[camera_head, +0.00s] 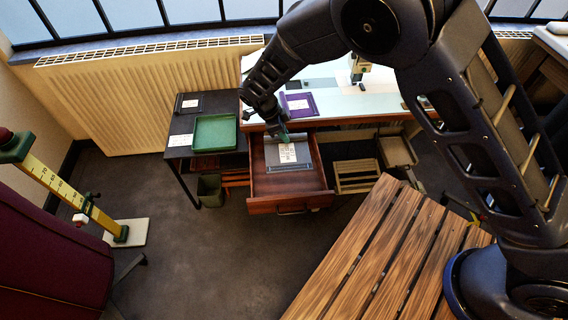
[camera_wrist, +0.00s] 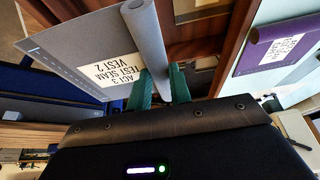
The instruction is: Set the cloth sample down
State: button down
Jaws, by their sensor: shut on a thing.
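The cloth sample (camera_head: 289,164) is grey with a rolled edge and a white label. In the wrist view the grey cloth (camera_wrist: 85,42) carries a label reading "ACT 3 TEST SEAM VEST 2". My gripper (camera_wrist: 162,88) has green fingertips shut on its rolled edge. In the head view my gripper (camera_head: 281,134) is over the open wooden drawer (camera_head: 318,178), at the cloth's far edge. The cloth is within the drawer's outline; I cannot tell whether it touches the bottom.
A purple sample (camera_head: 302,109) lies on the pale tabletop (camera_head: 345,107) behind the drawer. A green tray (camera_head: 214,132) is on the dark side table (camera_head: 215,103) to the left. A slatted wooden bench (camera_head: 385,250) is in front. A wooden crate (camera_head: 356,177) is right of the drawer.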

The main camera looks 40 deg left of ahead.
aim_at(271, 146)
notch_tip(271, 146, down, 18)
jog(key=shift+r, duration=0.2)
dwell(0.4)
jog(key=shift+f, duration=0.1)
jog(key=c, duration=1.3)
grip_release()
jog(key=v, duration=1.2)
jog(key=shift+w, duration=0.1)
